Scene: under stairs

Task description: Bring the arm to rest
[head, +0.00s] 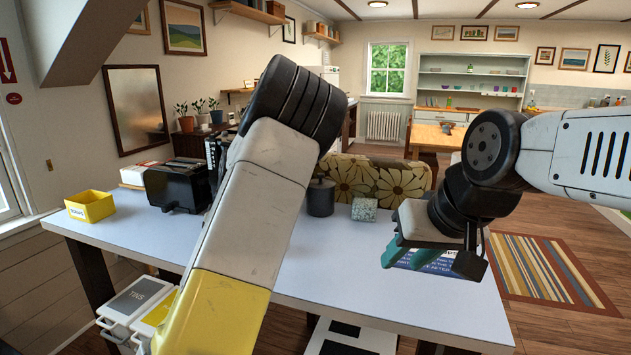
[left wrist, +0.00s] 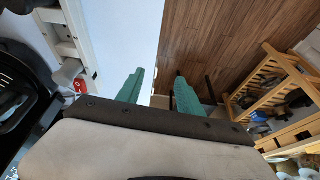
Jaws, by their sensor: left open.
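My left arm (head: 240,190) rises from the bottom of the head view, across the table, and its gripper is hidden there. In the left wrist view my left gripper (left wrist: 158,88) has its two green fingers apart with nothing between them, with the white table edge and wooden floor behind. My right gripper (head: 418,255) hangs at the table's right part in the head view, with teal fingers pointing down. Its finger gap is not clear.
The white table (head: 330,257) holds a yellow bin (head: 90,207), a black toaster-like box (head: 176,187), a dark canister (head: 321,198) and a speckled block (head: 364,209). A blue printed sheet (head: 440,262) lies behind my right gripper. A wooden rack (left wrist: 275,80) stands on the floor.

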